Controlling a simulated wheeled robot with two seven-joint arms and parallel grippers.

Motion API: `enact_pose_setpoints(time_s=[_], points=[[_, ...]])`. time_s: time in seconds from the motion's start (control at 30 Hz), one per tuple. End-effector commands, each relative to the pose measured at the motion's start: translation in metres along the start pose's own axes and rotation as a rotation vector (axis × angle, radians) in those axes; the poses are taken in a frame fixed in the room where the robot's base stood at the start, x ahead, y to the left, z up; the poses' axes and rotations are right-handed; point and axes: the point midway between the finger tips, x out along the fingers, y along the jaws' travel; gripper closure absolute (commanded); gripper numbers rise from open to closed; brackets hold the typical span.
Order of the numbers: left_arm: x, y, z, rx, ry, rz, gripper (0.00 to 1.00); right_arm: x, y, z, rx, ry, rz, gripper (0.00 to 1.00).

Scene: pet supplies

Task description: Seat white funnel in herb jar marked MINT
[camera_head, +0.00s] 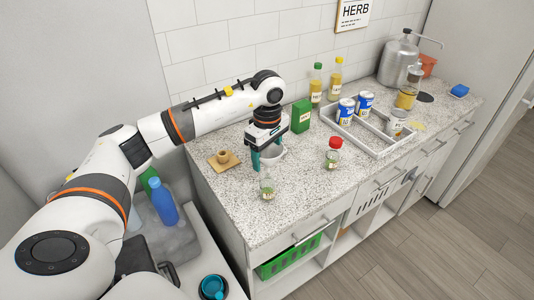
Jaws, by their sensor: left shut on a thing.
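My left gripper (268,161) points down over the front left of the granite counter, its teal fingers shut on the white funnel (274,153). The funnel is partly hidden by the fingers. A small open-looking glass jar (267,189) with green contents stands upright on the counter, just below and in front of the gripper in the picture. I cannot tell whether the funnel's spout touches this jar. Another glass jar with a red lid (333,153) stands to the right. The jar labels are too small to read. My right gripper is not in view.
A wooden piece (223,158) lies left of the gripper. A green box (301,116) and two yellow bottles (335,80) stand behind. A grey tray (379,145) with several cans is to the right. The counter's front middle is clear.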

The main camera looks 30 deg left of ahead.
Motion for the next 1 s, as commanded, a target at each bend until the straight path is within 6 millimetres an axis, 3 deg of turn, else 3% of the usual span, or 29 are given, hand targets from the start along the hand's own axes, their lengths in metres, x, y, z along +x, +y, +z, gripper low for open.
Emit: enact_pose_setpoints(time_s=[1.0], points=[[0.018, 0.000, 0.000, 0.000, 0.000, 0.000, 0.56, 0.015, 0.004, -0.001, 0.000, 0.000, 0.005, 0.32]])
